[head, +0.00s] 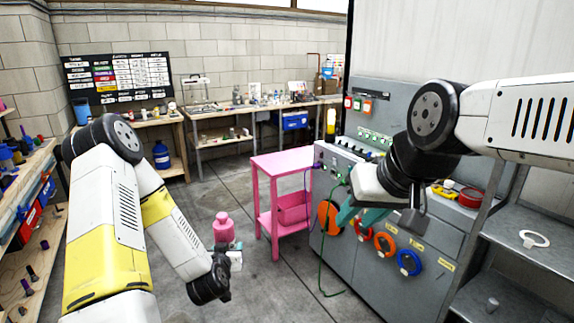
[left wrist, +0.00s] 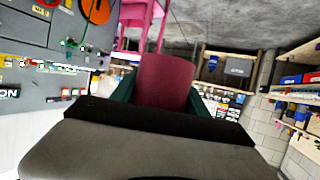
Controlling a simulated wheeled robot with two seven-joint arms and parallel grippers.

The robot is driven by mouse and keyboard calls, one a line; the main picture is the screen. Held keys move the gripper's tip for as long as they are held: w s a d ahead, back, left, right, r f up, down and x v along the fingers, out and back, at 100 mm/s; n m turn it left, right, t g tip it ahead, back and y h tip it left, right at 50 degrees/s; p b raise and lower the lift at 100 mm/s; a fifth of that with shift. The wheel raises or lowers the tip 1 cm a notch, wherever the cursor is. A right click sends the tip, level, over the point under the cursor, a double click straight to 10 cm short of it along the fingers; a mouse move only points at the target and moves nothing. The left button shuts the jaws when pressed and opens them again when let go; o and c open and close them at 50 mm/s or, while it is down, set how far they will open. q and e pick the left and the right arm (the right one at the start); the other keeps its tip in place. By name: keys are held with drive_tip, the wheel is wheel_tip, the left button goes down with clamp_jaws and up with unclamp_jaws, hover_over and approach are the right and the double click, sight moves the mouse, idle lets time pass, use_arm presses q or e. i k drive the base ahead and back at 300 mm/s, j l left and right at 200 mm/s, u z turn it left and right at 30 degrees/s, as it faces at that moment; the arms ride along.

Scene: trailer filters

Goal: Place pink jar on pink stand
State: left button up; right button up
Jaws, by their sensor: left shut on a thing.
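The pink jar (head: 223,229) is held upright by my left gripper (head: 232,256), low in front of me in the head view. In the left wrist view the jar (left wrist: 164,80) sits between the two dark green fingers, which touch its sides. The pink stand (head: 283,161) is a small table with a flat top and a lower shelf, beyond and to the right of the jar. Its bare top looks clear. Part of the stand also shows at the top of the left wrist view (left wrist: 137,14). My right gripper (head: 365,208) has teal fingers and hangs before the grey cabinet; its opening is unclear.
A grey control cabinet (head: 350,262) with coloured round handles stands right of the stand. A green cable (head: 322,270) hangs to the floor beside it. Metal shelves (head: 530,240) are at the right and a cluttered workbench (head: 30,185) at the left. The floor between is open.

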sight(297, 157)
drive_tip(key=i, duration=1.75)
drive_tip(key=i+l+u, duration=0.1)
drive_tip(key=i, duration=0.45)
drive_tip(key=i+l+u, duration=0.1)
drive_tip(key=i, duration=0.5)
drive_tip(key=i+l+u, duration=0.1)
drive_tip(key=i, duration=0.45)
drive_tip(key=l, duration=0.1)
